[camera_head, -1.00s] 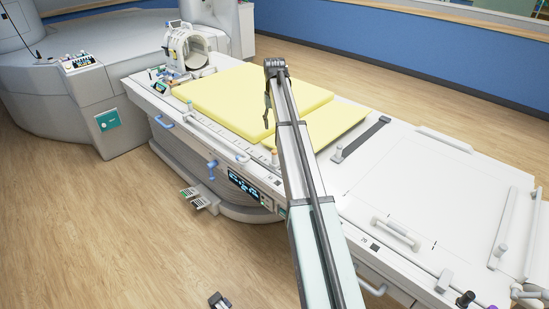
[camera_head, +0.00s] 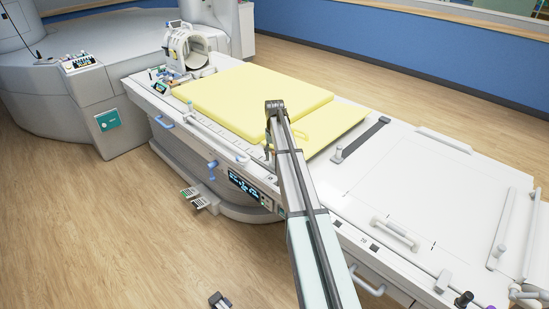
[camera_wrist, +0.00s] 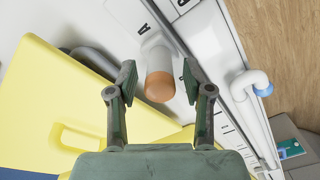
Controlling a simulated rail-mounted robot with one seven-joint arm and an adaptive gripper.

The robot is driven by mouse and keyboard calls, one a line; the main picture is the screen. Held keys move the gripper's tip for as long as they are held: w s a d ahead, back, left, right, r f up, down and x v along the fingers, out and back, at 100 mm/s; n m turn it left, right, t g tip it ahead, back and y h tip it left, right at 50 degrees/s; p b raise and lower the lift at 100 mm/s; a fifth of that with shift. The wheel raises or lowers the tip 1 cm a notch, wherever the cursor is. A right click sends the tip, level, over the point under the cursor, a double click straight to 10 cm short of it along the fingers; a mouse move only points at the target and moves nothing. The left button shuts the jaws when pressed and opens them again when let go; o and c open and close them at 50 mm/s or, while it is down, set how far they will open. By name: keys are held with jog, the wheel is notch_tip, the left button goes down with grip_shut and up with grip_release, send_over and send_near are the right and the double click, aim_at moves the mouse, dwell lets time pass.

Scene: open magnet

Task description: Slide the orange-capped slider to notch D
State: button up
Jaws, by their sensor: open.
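The slider's orange cap (camera_wrist: 160,87) shows in the wrist view, on top of a short white post (camera_wrist: 156,50). My gripper (camera_wrist: 159,77) is open, with one finger on each side of the cap; I cannot tell whether either finger touches it.
A yellow mattress (camera_head: 245,98) lies beside the slot; it also shows at left in the wrist view (camera_wrist: 60,95). A grey coil cylinder (camera_head: 186,48) stands at the table's far end.

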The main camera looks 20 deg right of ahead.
jog(key=shift+f, duration=0.8)
grip_shut()
jog(key=shift+w, duration=0.1)
